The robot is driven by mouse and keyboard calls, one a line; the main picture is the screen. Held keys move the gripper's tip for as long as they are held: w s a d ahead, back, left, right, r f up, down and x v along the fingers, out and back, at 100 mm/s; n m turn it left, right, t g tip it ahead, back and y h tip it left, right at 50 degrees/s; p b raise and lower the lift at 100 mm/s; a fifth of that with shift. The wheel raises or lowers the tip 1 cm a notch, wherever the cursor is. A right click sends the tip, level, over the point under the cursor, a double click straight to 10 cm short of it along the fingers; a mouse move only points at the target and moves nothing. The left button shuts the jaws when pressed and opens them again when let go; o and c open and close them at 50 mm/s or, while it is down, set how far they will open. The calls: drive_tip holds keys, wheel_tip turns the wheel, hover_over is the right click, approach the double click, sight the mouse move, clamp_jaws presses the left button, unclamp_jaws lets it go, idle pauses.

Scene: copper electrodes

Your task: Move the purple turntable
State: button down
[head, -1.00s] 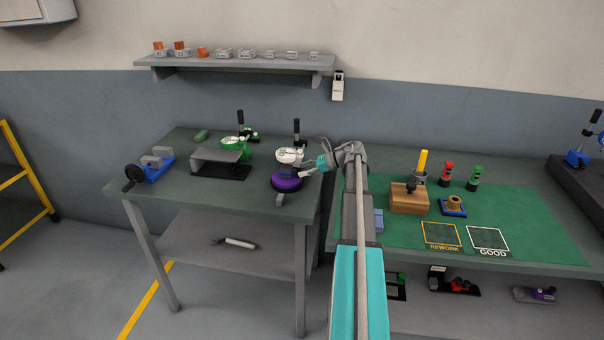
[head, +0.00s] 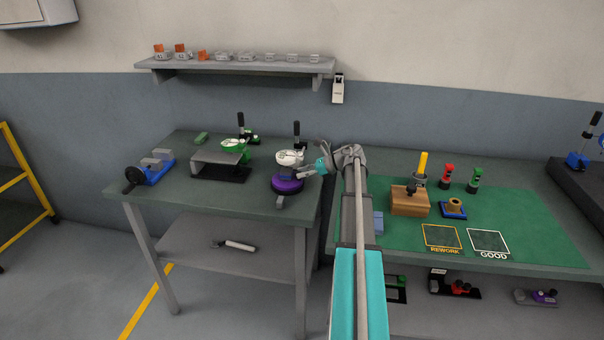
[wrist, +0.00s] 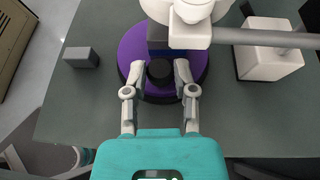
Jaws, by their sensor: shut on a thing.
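The purple turntable (head: 287,185) is a low round disc on a dark base near the right front edge of the left table. In the wrist view, the purple disc (wrist: 133,47) shows with a black knob (wrist: 160,72) at its near side. My gripper (wrist: 161,76) has one finger on each side of this knob and is shut on it. In the head view, my gripper (head: 306,171) reaches the turntable from the right.
A small grey block (wrist: 82,57) lies left of the turntable in the wrist view. A white block (wrist: 268,52) and grey rod are close on the right. A grey stand (head: 219,163) and blue vise (head: 157,168) stand farther left. The table's front edge is close.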

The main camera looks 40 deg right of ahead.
drive_tip(key=shift+s+a+m+t+h, duration=0.2)
drive_tip(key=shift+m+t+h, duration=0.1)
drive_tip(key=shift+m+h, duration=0.15)
drive_tip(key=shift+s+a+m+t+h, duration=0.3)
drive_tip(key=shift+m+t+h, duration=0.3)
drive_tip(key=shift+m+h, duration=0.2)
drive_tip(key=shift+s+a+m+t+h, duration=0.2)
drive_tip(key=shift+a+m+t+h, duration=0.25)
drive_tip(key=shift+m+h, duration=0.6)
drive_tip(key=shift+s+a+m+t+h, duration=0.15)
drive_tip(key=shift+a+m+t+h, duration=0.25)
drive_tip(key=shift+m+h, duration=0.55)
drive_tip(key=shift+a+m+h, duration=0.45)
drive_tip(key=shift+m+h, duration=0.4)
drive_tip(key=shift+h, duration=0.2)
drive_tip(key=shift+a+m+h, duration=0.4)
drive_tip(key=shift+m+h, duration=0.4)
drive_tip(key=shift+h, duration=0.2)
drive_tip(key=shift+a+m+h, duration=0.25)
drive_tip(key=shift+m+h, duration=0.3)
drive_tip(key=shift+h, duration=0.05)
drive_tip(key=shift+a+m+h, duration=0.25)
drive_tip(key=shift+m+h, duration=0.3)
drive_tip(key=shift+h, duration=0.05)
drive_tip(key=shift+w+a+m+h, duration=0.1)
drive_tip(key=shift+m+h, duration=0.2)
drive_tip(key=shift+h, duration=0.1)
drive_tip(key=shift+c, duration=2.1)
unclamp_jaws()
